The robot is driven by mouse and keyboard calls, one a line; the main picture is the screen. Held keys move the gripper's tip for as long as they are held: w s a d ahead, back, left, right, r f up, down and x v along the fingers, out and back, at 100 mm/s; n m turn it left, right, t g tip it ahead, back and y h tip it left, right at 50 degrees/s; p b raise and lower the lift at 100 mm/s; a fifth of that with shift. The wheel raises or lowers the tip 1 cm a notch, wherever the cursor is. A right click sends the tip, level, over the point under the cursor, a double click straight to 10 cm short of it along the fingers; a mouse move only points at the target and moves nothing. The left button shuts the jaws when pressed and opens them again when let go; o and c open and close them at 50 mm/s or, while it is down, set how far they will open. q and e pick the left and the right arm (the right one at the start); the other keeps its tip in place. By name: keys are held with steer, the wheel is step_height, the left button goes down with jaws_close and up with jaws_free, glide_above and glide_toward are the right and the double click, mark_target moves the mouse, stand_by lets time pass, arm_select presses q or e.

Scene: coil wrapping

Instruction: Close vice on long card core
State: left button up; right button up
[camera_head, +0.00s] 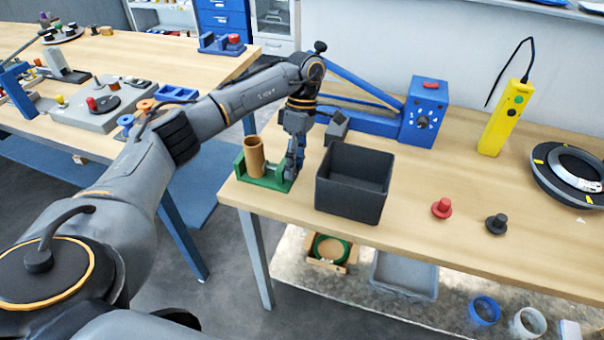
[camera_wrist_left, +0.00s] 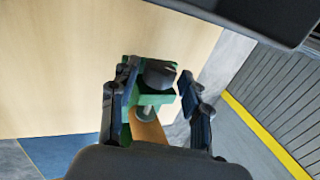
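The green vice (camera_head: 268,182) stands at the left front corner of the right-hand workbench. The brown long card core (camera_head: 254,157) stands upright between its jaws; I cannot tell whether both jaws touch it. My left gripper (camera_head: 293,162) is low at the vice's right side and hides that end in the head view. In the left wrist view, its fingers (camera_wrist_left: 158,78) are spread on either side of a dark rounded knob (camera_wrist_left: 158,72) at the vice's end. A gap shows between the knob and the right finger. The green vice (camera_wrist_left: 150,98) and part of the core (camera_wrist_left: 148,130) lie below. My right gripper is out of view.
A black open bin (camera_head: 352,182) stands close to the right of the vice. A blue machine (camera_head: 424,110) is behind it. A red knob (camera_head: 442,207) and a black knob (camera_head: 496,224) lie farther right. The bench edge runs close in front of the vice.

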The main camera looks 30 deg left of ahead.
arm_select(q)
steer(key=shift+a, duration=0.1)
steer(key=shift+s+t, duration=0.2)
steer(key=shift+t, duration=0.4)
steer(key=shift+s+f+t+y+b, duration=0.1)
steer(key=shift+s+t+y+b, duration=0.1)
steer(key=shift+t+y+b, duration=0.35)
steer(key=shift+t, duration=0.35)
steer(key=shift+r, duration=0.2)
